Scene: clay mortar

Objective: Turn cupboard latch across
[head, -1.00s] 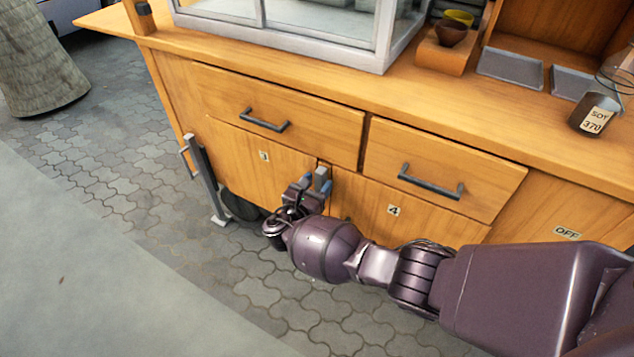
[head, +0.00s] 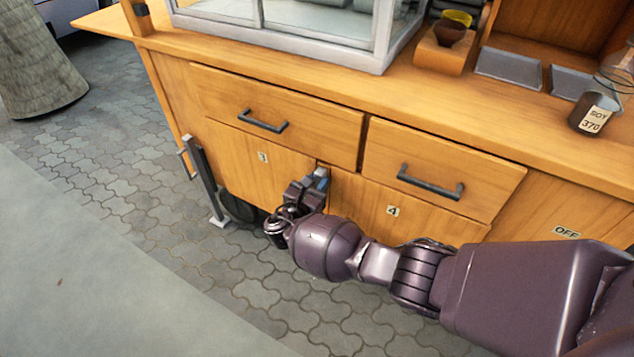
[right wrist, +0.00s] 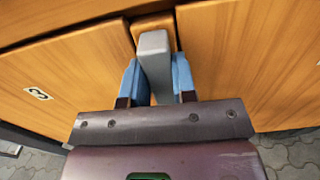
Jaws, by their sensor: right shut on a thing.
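The cupboard latch (right wrist: 154,55) is a grey bar at the seam between door 3 (head: 262,168) and door 4 (head: 405,212). In the right wrist view it points up and down, in line with the seam. My right gripper (head: 316,183) is at the seam in the head view. Its blue fingers also show in the right wrist view (right wrist: 155,78), one on each side of the latch, shut on it. In the head view the gripper hides most of the latch. Both doors look closed. My left gripper is not in view.
Two drawers with dark handles (head: 262,121) (head: 430,183) sit just above the doors. A grey metal post (head: 205,180) stands at the cupboard's left end. The counter holds a glass case (head: 300,30) and a soy jar (head: 592,112). Paving in front is clear.

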